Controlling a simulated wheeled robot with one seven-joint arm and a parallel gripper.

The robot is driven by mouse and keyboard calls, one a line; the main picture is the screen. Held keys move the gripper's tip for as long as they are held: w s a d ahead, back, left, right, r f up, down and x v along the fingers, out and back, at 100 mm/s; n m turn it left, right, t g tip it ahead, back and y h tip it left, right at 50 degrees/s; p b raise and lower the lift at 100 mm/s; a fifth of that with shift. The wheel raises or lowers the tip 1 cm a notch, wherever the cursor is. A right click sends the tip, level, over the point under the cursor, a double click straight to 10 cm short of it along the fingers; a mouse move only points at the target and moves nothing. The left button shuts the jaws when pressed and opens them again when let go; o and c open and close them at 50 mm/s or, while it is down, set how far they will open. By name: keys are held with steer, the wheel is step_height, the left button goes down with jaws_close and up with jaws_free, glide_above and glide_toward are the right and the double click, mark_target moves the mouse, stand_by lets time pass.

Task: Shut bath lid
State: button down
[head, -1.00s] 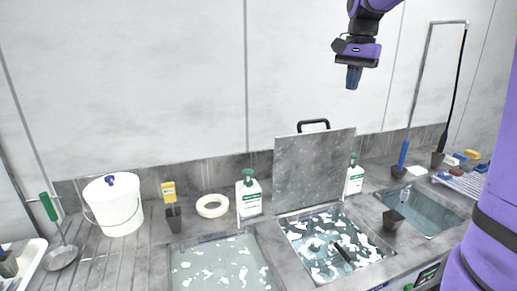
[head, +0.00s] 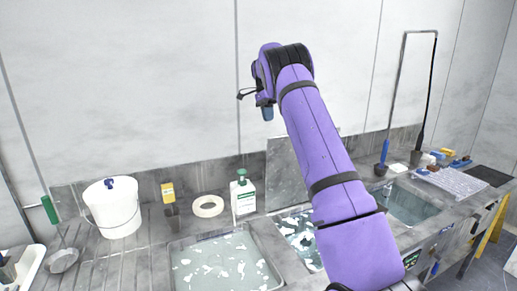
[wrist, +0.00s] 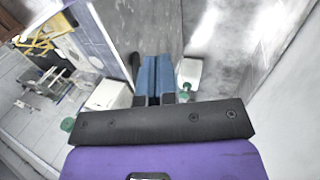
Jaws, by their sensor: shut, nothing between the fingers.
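The bath lid (head: 284,175) is a grey speckled panel standing upright, open, at the back of its bath. The bath (head: 291,228) below holds dark liquid with pale floating flakes and is partly covered from sight by my arm. My gripper (head: 268,113) has blue fingers and is in the air above the lid's left part in the picture; its depth from the lid is unclear. In the wrist view the fingers (wrist: 154,78) are together and empty.
Left of the bath is an open basin (head: 176,253) with pale flakes. A white bottle with a green pump (head: 243,196), a tape ring (head: 207,206) and a white bucket (head: 112,211) stand along the back. Another basin (head: 425,211) lies to the right. The air above the left counter is clear.

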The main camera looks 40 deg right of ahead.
glide_toward(277, 160)
steer(key=w+d+f, duration=0.1)
steer(key=w+f, duration=0.3)
steer(key=s, duration=0.3)
steer(key=shift+s+a+f, duration=0.15)
steer(key=shift+a+f, duration=0.2)
steer(key=shift+s+a+f, duration=0.1)
steer(key=shift+s, duration=0.5)
